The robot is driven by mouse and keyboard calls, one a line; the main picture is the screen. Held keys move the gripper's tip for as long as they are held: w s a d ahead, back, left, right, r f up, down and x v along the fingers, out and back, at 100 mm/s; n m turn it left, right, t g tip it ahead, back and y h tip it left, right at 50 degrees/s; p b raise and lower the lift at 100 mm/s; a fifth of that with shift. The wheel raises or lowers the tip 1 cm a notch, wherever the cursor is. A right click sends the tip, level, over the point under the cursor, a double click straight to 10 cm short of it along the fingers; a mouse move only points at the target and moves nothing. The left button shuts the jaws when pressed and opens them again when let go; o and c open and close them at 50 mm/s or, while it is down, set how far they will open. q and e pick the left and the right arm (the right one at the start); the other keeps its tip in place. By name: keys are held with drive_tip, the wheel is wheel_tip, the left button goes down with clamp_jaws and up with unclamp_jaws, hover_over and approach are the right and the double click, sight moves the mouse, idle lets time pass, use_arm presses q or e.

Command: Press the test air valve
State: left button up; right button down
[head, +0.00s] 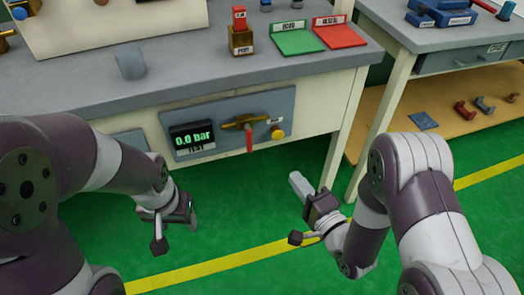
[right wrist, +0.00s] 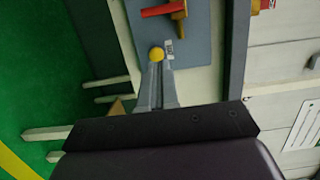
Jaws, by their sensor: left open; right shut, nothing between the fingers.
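A grey test panel (head: 226,120) on the bench front carries a display (head: 192,138) reading 0.0 bar above a TEST label. Beside the display is a brass valve with a red handle (head: 249,138), which hangs down. Right of it is a round yellow button (head: 277,132) with a small label. My right gripper (head: 297,180) is shut and empty, below and right of the button in the head view. In the right wrist view its fingertips (right wrist: 157,72) line up just short of the yellow button (right wrist: 157,54); contact cannot be told. My left gripper (head: 180,212) is open and empty, low at left.
The grey bench top (head: 180,75) holds a brown block with a red part (head: 240,35), a green tray (head: 297,40) and a red tray (head: 340,35). A second table (head: 420,40) with a wooden lower shelf (head: 415,135) stands at right. Green floor lies below the panel.

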sight(249, 140)
use_arm(q)
drive_tip(key=shift+f+b, duration=1.6)
drive_tip(key=shift+f, duration=0.05)
use_arm(e)
drive_tip(key=s+a+x, duration=0.1)
drive_tip(key=a+x, duration=0.1)
drive_tip(key=x, duration=1)
drive_tip(key=shift+a, duration=0.45)
use_arm(q)
drive_tip(key=shift+d+f+b, duration=0.3)
drive_tip(key=shift+d+b, duration=0.05)
drive_tip(key=shift+d, duration=0.35)
use_arm(e)
drive_tip(key=shift+a+f+m, duration=0.15)
drive_tip(key=shift+a+m, duration=0.05)
drive_tip(key=shift+m, duration=0.2)
